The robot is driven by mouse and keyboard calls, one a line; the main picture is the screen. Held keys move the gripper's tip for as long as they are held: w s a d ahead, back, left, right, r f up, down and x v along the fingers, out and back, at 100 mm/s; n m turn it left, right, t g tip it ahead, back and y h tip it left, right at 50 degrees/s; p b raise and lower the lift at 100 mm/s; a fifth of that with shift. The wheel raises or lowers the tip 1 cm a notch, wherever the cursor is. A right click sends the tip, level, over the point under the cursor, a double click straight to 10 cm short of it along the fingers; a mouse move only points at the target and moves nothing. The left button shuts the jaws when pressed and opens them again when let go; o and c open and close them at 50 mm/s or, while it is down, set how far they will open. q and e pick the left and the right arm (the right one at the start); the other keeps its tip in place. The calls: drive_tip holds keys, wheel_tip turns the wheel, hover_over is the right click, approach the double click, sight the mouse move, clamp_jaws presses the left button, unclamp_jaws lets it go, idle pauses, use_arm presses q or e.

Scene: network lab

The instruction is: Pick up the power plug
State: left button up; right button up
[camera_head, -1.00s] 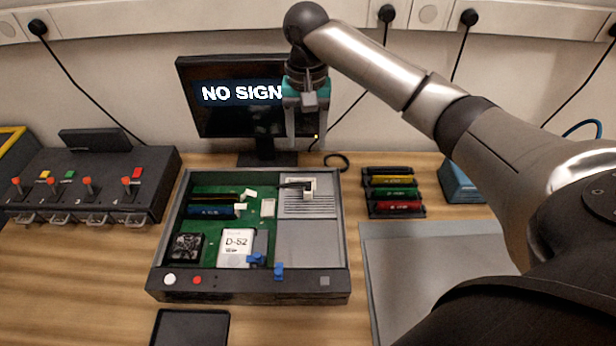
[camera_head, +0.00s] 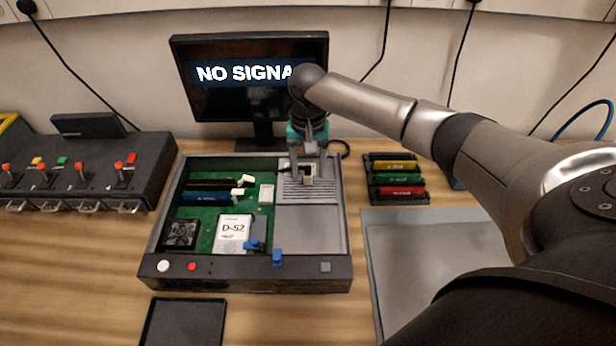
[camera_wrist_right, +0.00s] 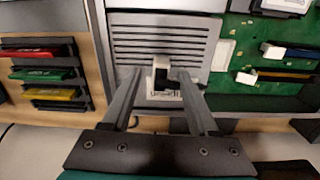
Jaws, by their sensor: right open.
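The power plug (camera_head: 308,172) is a small pale block with a dark part, sitting on the grey vented power unit at the back right of the open computer case. It also shows in the wrist view (camera_wrist_right: 161,66), upright between my fingers. My right gripper (camera_head: 309,177) is open and comes down over the plug, one finger on each side. In the wrist view my right gripper (camera_wrist_right: 161,78) shows gaps beside the plug, though I cannot tell if either finger touches it. My left gripper is not in view.
The computer case (camera_head: 250,281) has a green board with several parts. A monitor (camera_head: 250,110) stands behind it, close to my arm. A rack of coloured modules (camera_head: 396,179) is to the right, beside a grey mat (camera_head: 420,240). A dark tray (camera_head: 183,322) lies in front.

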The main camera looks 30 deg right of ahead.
drive_tip(key=shift+f, duration=0.3)
clamp_jaws()
idle(0.3)
